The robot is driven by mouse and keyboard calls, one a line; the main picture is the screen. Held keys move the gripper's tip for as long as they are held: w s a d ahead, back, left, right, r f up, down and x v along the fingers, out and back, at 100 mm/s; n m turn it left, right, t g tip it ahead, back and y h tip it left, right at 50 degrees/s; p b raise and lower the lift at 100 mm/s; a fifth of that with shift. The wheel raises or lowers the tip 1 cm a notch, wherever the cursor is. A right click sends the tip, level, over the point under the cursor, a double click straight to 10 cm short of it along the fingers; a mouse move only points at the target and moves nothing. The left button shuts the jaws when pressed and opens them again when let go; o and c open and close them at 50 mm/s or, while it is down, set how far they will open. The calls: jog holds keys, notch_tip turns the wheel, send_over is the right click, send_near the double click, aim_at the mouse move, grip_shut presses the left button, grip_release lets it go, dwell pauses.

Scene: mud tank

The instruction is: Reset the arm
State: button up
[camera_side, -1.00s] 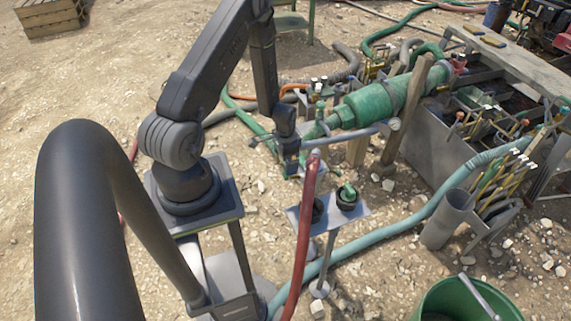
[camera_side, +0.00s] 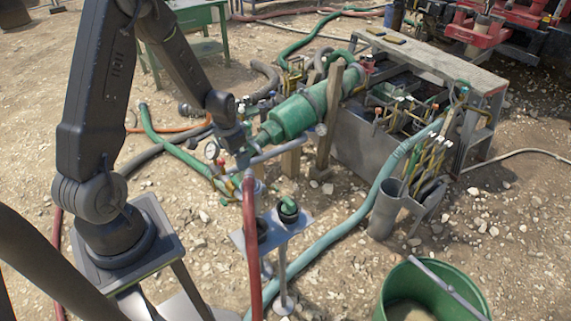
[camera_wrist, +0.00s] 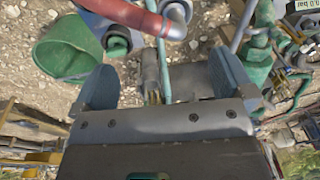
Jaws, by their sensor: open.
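My gripper (camera_side: 243,158) hangs from my arm at the left end of the green cylinder (camera_side: 297,113), close to a grey pipe. A pale teal hose shows in the gap, beyond the fingers. In the side view the fingertips are small and partly lost against the pipes, so I cannot tell whether they touch anything.
A red hose (camera_side: 250,245) rises just below my gripper, beside a small stand (camera_side: 270,232) with two dark cups. The grey tank (camera_side: 352,145) stands to the right. A green bucket (camera_side: 385,300) is at the front right. A green table (camera_side: 190,18) stands behind.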

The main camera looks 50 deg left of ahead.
jog(key=s+d+r+t, duration=0.1)
jog(key=d+r, duration=0.5)
jog(key=r, duration=0.3)
jog(key=s+d+r+t, duration=0.1)
jog(key=d+r, duration=0.4)
jog(key=r, duration=0.4)
jog(key=s+d+r+t, duration=0.2)
jog(key=s+d+r, duration=0.6)
jog(key=s, duration=0.3)
jog(key=shift+s+d+r+h, duration=0.15)
jog(key=shift+d+r+h, duration=0.25)
jog(key=shift+d, duration=0.2)
